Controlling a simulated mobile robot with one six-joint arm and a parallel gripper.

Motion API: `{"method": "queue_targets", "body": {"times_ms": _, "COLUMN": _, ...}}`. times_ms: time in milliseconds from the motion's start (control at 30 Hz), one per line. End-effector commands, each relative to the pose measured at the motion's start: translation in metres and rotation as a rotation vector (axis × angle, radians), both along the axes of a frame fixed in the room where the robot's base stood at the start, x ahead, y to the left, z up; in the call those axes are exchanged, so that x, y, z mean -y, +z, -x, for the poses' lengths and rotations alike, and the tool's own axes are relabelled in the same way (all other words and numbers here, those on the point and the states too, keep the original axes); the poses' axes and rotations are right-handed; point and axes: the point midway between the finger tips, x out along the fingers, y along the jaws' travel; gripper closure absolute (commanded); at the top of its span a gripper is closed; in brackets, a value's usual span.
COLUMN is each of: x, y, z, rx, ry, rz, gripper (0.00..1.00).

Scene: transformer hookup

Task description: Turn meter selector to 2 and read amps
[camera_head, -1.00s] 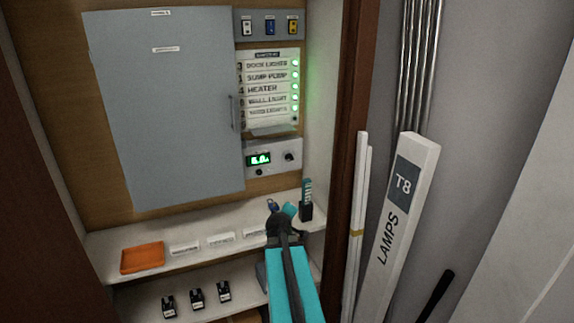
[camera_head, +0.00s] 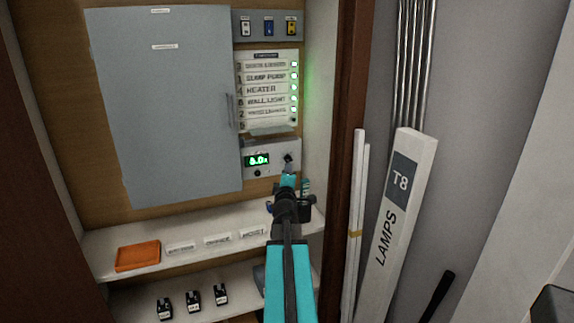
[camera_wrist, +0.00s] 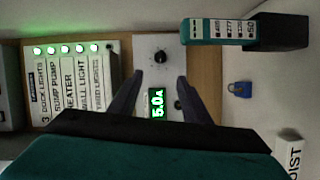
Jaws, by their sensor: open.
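The grey meter panel (camera_head: 270,172) is on the back wall, right of the large grey cabinet door. Its green display (camera_head: 258,160) reads about 5.0A in the wrist view (camera_wrist: 157,103), though the digits are blurred in the head view. The dark selector knob (camera_head: 288,158) is at the panel's right; in the wrist view the knob (camera_wrist: 161,57) lies beyond the fingertips, its position marks too small to read. My gripper (camera_head: 288,176) is just below and in front of the knob. Its fingers (camera_wrist: 160,78) are open, apart and empty, on either side of the panel in view.
A label board (camera_head: 266,92) with green lights is above the meter. The shelf below carries an orange tray (camera_head: 138,256), label cards and a blue padlock (camera_wrist: 239,89). A teal tester (camera_wrist: 218,32) in a black holder is close by. A lamp box (camera_head: 400,200) leans at right.

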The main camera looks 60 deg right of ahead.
Motion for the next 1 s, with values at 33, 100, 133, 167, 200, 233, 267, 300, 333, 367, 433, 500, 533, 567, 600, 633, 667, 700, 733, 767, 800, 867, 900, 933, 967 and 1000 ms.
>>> {"method": "queue_targets", "body": {"times_ms": 33, "x": 0.001, "y": 0.0, "z": 0.001, "rx": 0.0, "ry": -0.003, "rz": -0.001, "gripper": 0.56}}
{"method": "queue_targets", "body": {"times_ms": 100, "x": 0.003, "y": 0.0, "z": 0.003, "rx": 0.0, "ry": -0.005, "rz": -0.001, "gripper": 0.56}}
{"method": "queue_targets", "body": {"times_ms": 133, "x": 0.004, "y": 0.0, "z": 0.003, "rx": 0.0, "ry": -0.006, "rz": -0.001, "gripper": 0.56}}
{"method": "queue_targets", "body": {"times_ms": 167, "x": 0.005, "y": 0.0, "z": 0.003, "rx": 0.0, "ry": -0.006, "rz": -0.001, "gripper": 0.56}}
{"method": "queue_targets", "body": {"times_ms": 200, "x": 0.006, "y": -0.001, "z": 0.003, "rx": 0.001, "ry": -0.007, "rz": -0.002, "gripper": 0.56}}
{"method": "queue_targets", "body": {"times_ms": 233, "x": 0.007, "y": -0.001, "z": 0.003, "rx": 0.001, "ry": -0.008, "rz": -0.002, "gripper": 0.56}}
{"method": "queue_targets", "body": {"times_ms": 267, "x": 0.008, "y": -0.001, "z": 0.002, "rx": 0.001, "ry": -0.008, "rz": -0.002, "gripper": 0.56}}
{"method": "queue_targets", "body": {"times_ms": 300, "x": 0.01, "y": -0.001, "z": 0.002, "rx": 0.001, "ry": -0.008, "rz": -0.002, "gripper": 0.56}}
{"method": "queue_targets", "body": {"times_ms": 333, "x": 0.012, "y": -0.001, "z": 0.001, "rx": 0.0, "ry": -0.009, "rz": -0.002, "gripper": 0.56}}
{"method": "queue_targets", "body": {"times_ms": 367, "x": 0.013, "y": -0.001, "z": 0.0, "rx": 0.0, "ry": -0.009, "rz": -0.002, "gripper": 0.56}}
{"method": "queue_targets", "body": {"times_ms": 433, "x": 0.017, "y": -0.001, "z": -0.002, "rx": 0.0, "ry": -0.009, "rz": -0.002, "gripper": 0.56}}
{"method": "queue_targets", "body": {"times_ms": 500, "x": 0.022, "y": -0.002, "z": -0.005, "rx": 0.0, "ry": -0.009, "rz": -0.002, "gripper": 0.56}}
{"method": "queue_targets", "body": {"times_ms": 533, "x": 0.024, "y": -0.002, "z": -0.006, "rx": 0.0, "ry": -0.009, "rz": -0.002, "gripper": 0.56}}
{"method": "queue_targets", "body": {"times_ms": 567, "x": 0.026, "y": -0.002, "z": -0.007, "rx": 0.0, "ry": -0.009, "rz": -0.002, "gripper": 0.56}}
{"method": "queue_targets", "body": {"times_ms": 600, "x": 0.029, "y": -0.002, "z": -0.009, "rx": 0.0, "ry": -0.009, "rz": -0.002, "gripper": 0.56}}
{"method": "queue_targets", "body": {"times_ms": 633, "x": 0.032, "y": -0.002, "z": -0.011, "rx": 0.0, "ry": -0.009, "rz": -0.002, "gripper": 0.56}}
{"method": "queue_targets", "body": {"times_ms": 667, "x": 0.034, "y": -0.003, "z": -0.012, "rx": 0.0, "ry": -0.009, "rz": -0.002, "gripper": 0.56}}
{"method": "queue_targets", "body": {"times_ms": 700, "x": 0.037, "y": -0.003, "z": -0.014, "rx": 0.0, "ry": -0.01, "rz": -0.002, "gripper": 0.56}}
{"method": "queue_targets", "body": {"times_ms": 733, "x": 0.039, "y": -0.003, "z": -0.015, "rx": 0.0, "ry": -0.01, "rz": -0.002, "gripper": 0.56}}
{"method": "queue_targets", "body": {"times_ms": 767, "x": 0.041, "y": -0.003, "z": -0.016, "rx": 0.0, "ry": -0.01, "rz": -0.002, "gripper": 0.56}}
{"method": "queue_targets", "body": {"times_ms": 800, "x": 0.044, "y": -0.003, "z": -0.018, "rx": 0.0, "ry": -0.01, "rz": -0.002, "gripper": 0.56}}
{"method": "queue_targets", "body": {"times_ms": 867, "x": 0.048, "y": -0.004, "z": -0.02, "rx": 0.0, "ry": -0.01, "rz": -0.002, "gripper": 0.56}}
{"method": "queue_targets", "body": {"times_ms": 900, "x": 0.051, "y": -0.004, "z": -0.022, "rx": 0.0, "ry": -0.01, "rz": -0.002, "gripper": 0.56}}
{"method": "queue_targets", "body": {"times_ms": 933, "x": 0.053, "y": -0.004, "z": -0.023, "rx": 0.0, "ry": -0.01, "rz": -0.002, "gripper": 0.56}}
{"method": "queue_targets", "body": {"times_ms": 967, "x": 0.055, "y": -0.004, "z": -0.025, "rx": 0.0, "ry": -0.01, "rz": -0.002, "gripper": 0.56}}
{"method": "queue_targets", "body": {"times_ms": 1000, "x": 0.058, "y": -0.005, "z": -0.026, "rx": 0.0, "ry": -0.01, "rz": -0.002, "gripper": 0.56}}
